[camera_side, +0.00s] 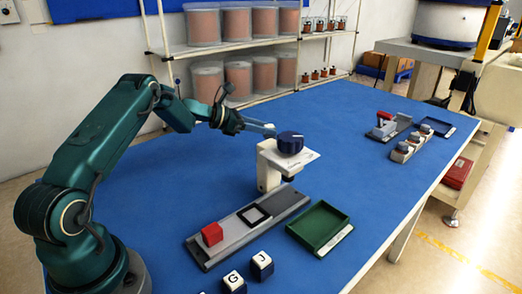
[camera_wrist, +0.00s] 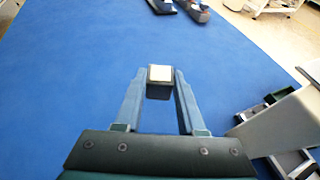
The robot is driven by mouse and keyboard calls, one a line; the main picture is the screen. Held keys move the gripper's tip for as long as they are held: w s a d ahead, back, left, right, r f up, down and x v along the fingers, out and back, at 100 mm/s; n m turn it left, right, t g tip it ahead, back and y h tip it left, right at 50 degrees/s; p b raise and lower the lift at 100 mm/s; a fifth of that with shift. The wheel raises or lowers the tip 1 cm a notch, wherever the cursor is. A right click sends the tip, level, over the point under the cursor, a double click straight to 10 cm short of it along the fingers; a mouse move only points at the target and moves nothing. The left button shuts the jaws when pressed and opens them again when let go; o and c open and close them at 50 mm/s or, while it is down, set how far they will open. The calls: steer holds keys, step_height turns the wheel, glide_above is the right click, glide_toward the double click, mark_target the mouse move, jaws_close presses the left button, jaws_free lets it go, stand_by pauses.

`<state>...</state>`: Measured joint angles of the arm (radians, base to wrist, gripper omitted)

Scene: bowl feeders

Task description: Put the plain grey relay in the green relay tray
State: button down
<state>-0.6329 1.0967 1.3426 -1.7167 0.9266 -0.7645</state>
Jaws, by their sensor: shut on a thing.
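My gripper (camera_side: 268,128) is shut on a small block, which I take as the plain grey relay (camera_wrist: 160,74). In the wrist view the block has a plain pale top and dark sides, and sits between the fingertips. In the side view it is small and hard to make out, held well above the blue table, just behind and left of the dark blue knob. The green relay tray (camera_side: 320,228) lies empty on the table at front right of the white stand, apart from my gripper.
A white stand (camera_side: 268,167) with a dark blue knob (camera_side: 290,142) rises close to my gripper. A grey rail (camera_side: 232,238) holds a red block (camera_side: 212,234) and a black square frame. Lettered cubes (camera_side: 262,265) sit in front. Other trays and parts (camera_side: 403,150) lie far right.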

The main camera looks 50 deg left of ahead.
steer(key=w+d+f, duration=0.2)
steer(key=shift+w+d, duration=0.25)
steer(key=shift+d, duration=0.05)
steer(key=shift+w+f, duration=0.1)
steer(key=shift+f, duration=2)
steer(key=shift+f, duration=0.1)
steer(key=c, duration=0.5)
jaws_free()
